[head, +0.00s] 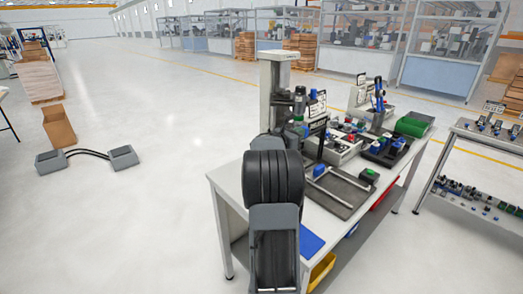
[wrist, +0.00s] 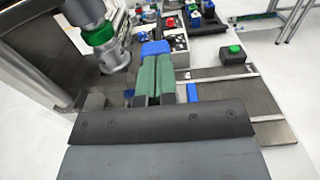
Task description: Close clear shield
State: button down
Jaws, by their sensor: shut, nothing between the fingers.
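My gripper (wrist: 156,62) shows in the wrist view as two green fingers pressed together, empty, pointing over the workbench. A blue block (wrist: 155,47) is just beyond the fingertips, and a small blue part (wrist: 192,92) is just right of the fingers; I cannot tell whether they touch. In the head view my gripper is hidden behind my own arm. I cannot make out a clear shield with certainty in either view. A grey-columned machine (head: 275,80) stands at the bench's left back; its dark head with a green ring (wrist: 100,36) is left of my fingers.
The white workbench (head: 228,186) carries a dark plate with metal rails (head: 345,192), a green button box (wrist: 234,53), bins of parts (head: 342,150) and a green case (head: 412,124). A second table (head: 490,140) stands right. Open floor lies left, with a cardboard box (head: 59,127).

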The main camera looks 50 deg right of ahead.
jog(key=shift+s+d+r, duration=0.1)
jog(key=shift+r, duration=0.2)
jog(key=w+a+b, duration=0.1)
jog(key=a+b, duration=0.1)
jog(key=a, duration=1.2)
jog(key=shift+w+f, duration=0.3)
jog(key=shift+w, duration=0.1)
jog(key=s+a+f+m+t+y+p, duration=0.1)
jog(key=a+m+y, duration=0.4)
jog(key=a, duration=0.7)
jog(key=s+a+f+m+t+y+p, duration=0.2)
jog(key=s+a+f+m+y, duration=0.2)
jog(key=a, duration=0.9)
jog(key=s+a+f+m+t+y+p, duration=0.2)
jog(key=a+m+y, duration=0.5)
jog(key=a, duration=0.6)
jog(key=shift+s+f+m+y, duration=0.35)
jog(key=shift+s+y, duration=0.5)
jog(key=shift+y, duration=0.25)
jog(key=shift+s+a, duration=0.1)
